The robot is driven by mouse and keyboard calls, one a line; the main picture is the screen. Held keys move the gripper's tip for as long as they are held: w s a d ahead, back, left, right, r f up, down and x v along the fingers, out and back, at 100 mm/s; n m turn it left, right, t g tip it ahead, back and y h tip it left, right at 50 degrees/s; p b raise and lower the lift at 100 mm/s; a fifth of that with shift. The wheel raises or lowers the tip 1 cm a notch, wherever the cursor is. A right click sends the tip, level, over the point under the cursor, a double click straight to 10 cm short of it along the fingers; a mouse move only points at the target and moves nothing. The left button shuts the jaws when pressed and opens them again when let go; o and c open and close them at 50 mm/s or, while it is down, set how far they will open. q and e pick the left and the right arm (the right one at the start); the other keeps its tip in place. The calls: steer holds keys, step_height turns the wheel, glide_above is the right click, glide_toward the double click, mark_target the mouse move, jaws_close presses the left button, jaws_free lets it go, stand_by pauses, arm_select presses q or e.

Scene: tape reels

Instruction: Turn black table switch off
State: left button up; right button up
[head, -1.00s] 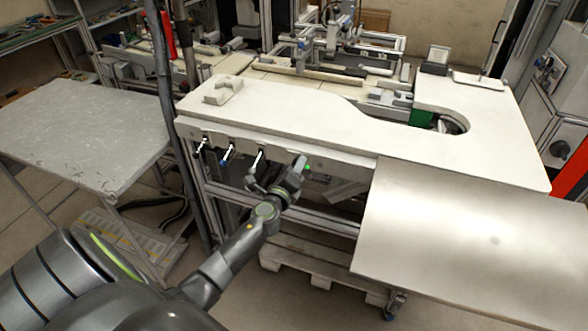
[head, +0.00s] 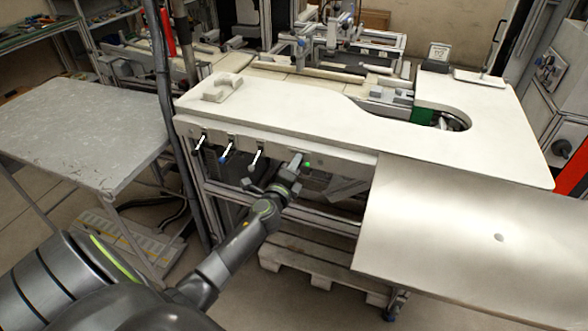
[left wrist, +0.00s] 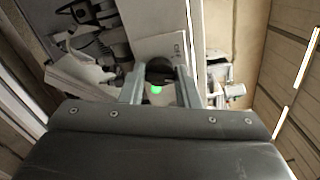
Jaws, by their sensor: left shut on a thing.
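The white-topped table (head: 290,115) has a front edge with a small green light (head: 307,164) on it. My left gripper (head: 296,160) reaches that edge from below, just left of the light. In the left wrist view its two fingers (left wrist: 161,72) stand a little apart, shut on a dark round knob, the black switch (left wrist: 159,66). A green glow (left wrist: 156,89) shows between the fingers. In the head view my gripper hides the switch, and I cannot read its setting. My right gripper is out of view.
A metal sheet (head: 470,235) slopes down at the right. A grey side table (head: 80,135) stands left.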

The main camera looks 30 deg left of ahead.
arm_select(q)
steer(key=n+b, duration=0.2)
steer(key=n, duration=0.1)
steer(key=n+b, duration=0.1)
steer(key=n, duration=0.3)
steer(key=n+b, duration=0.2)
steer(key=n, duration=0.1)
steer(key=shift+f+b, duration=0.25)
steer(key=shift+b, duration=0.05)
steer(key=shift+n, duration=0.4)
steer(key=o, duration=1)
steer(key=shift+r, duration=0.1)
steer(key=shift+c, duration=0.2)
steer(key=shift+s, duration=0.1)
steer(key=b+v, duration=0.1)
steer(key=v, duration=1.6)
steer(key=shift+s, duration=0.15)
